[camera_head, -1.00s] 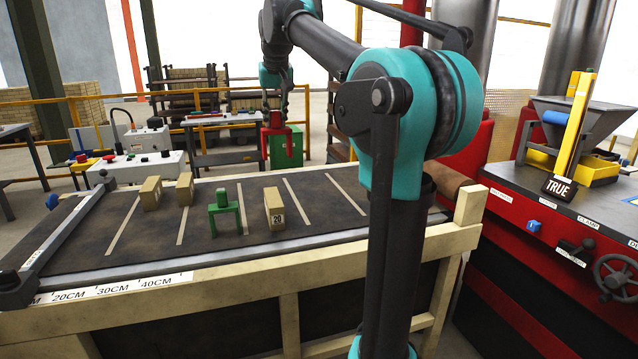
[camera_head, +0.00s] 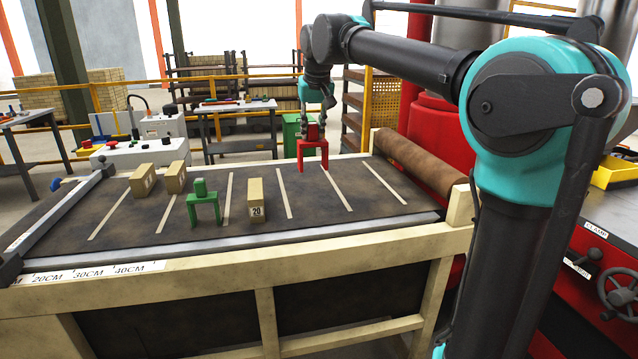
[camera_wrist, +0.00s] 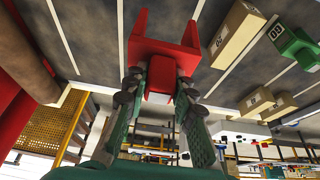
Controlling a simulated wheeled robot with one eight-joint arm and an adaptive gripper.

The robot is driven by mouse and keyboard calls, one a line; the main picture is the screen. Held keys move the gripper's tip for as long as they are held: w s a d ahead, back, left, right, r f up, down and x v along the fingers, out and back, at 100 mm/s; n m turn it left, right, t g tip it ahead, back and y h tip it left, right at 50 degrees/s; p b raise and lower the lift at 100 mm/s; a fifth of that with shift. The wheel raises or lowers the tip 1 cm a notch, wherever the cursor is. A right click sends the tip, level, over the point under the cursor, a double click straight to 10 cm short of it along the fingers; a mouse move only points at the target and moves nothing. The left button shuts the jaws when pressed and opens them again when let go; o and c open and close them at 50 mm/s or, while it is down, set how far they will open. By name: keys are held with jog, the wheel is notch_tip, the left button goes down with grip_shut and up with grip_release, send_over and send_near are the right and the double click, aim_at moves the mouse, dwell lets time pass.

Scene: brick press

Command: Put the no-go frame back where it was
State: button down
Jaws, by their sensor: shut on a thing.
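The red no-go frame (camera_head: 313,147) is an upside-down U with a block grip on top. My gripper (camera_head: 312,131) is shut on this grip and holds the frame upright, legs down, over the far right part of the dark belt table (camera_head: 330,205). The frame seems to be above the surface; the gap is hard to judge. In the wrist view the red frame (camera_wrist: 165,50) sits between the fingers of my gripper (camera_wrist: 160,82). A similar green frame (camera_head: 203,203) stands on the belt left of the middle.
A brick marked 20 (camera_head: 256,200) stands right of the green frame. Two more bricks (camera_head: 145,180) (camera_head: 176,177) stand at the belt's left. A brown roll (camera_head: 415,160) lies along the right end. The striped belt between the 20 brick and the roll is clear.

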notch_tip(320, 180, down, 14)
dwell(0.5)
jog(key=shift+f, duration=0.15)
jog(key=c, duration=1.3)
grip_release()
jog(key=shift+o, duration=0.2)
jog(key=v, duration=1.2)
jog(key=shift+s, duration=0.1)
